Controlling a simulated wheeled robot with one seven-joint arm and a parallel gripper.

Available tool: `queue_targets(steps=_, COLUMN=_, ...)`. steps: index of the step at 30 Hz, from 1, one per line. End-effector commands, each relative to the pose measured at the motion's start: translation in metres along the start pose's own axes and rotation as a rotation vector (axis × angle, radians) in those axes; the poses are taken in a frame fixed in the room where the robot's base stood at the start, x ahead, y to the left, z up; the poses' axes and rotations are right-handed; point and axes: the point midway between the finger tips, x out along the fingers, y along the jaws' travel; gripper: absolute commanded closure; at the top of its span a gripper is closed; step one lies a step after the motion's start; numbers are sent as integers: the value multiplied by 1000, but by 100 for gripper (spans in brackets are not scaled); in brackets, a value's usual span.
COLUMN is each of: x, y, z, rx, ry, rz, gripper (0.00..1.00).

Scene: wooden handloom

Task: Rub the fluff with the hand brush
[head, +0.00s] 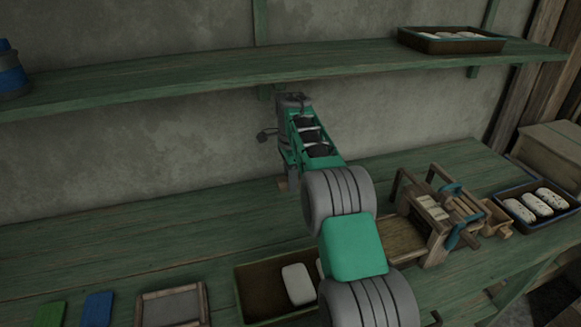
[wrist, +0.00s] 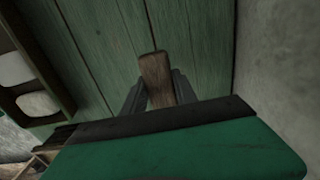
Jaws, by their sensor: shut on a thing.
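My gripper (head: 291,172) is over the back of the green bench, near the wall, mostly hidden behind my arm in the head view. In the wrist view my gripper (wrist: 156,90) is shut on a brown wooden piece, which looks like the hand brush (wrist: 155,72). Its wooden end sticks out between the two fingers, and no bristles show. A bit of the brush also shows in the head view (head: 282,184), beside the gripper. The wooden handloom (head: 436,212) stands on the bench to the right of my arm. I cannot make out the fluff in either view.
A green-rimmed box (head: 262,290) holds white pieces at the front. A dark tray (head: 519,222) with speckled white rolls is right of the loom. A framed board (head: 172,306) lies front left. A shelf (head: 170,82) runs above. The bench's back left is clear.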

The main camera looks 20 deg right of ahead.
Motion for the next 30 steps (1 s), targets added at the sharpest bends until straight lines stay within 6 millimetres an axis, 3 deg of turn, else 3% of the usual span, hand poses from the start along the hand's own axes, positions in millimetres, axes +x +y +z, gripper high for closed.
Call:
queue_targets(steps=1, x=-10, y=0, z=0, rx=0, ry=0, rz=0, gripper=100)
queue_targets(steps=7, x=-23, y=0, z=0, rx=0, ry=0, rz=0, gripper=100)
queue_targets(steps=30, x=-23, y=0, z=0, rx=0, ry=0, rz=-1, gripper=100)
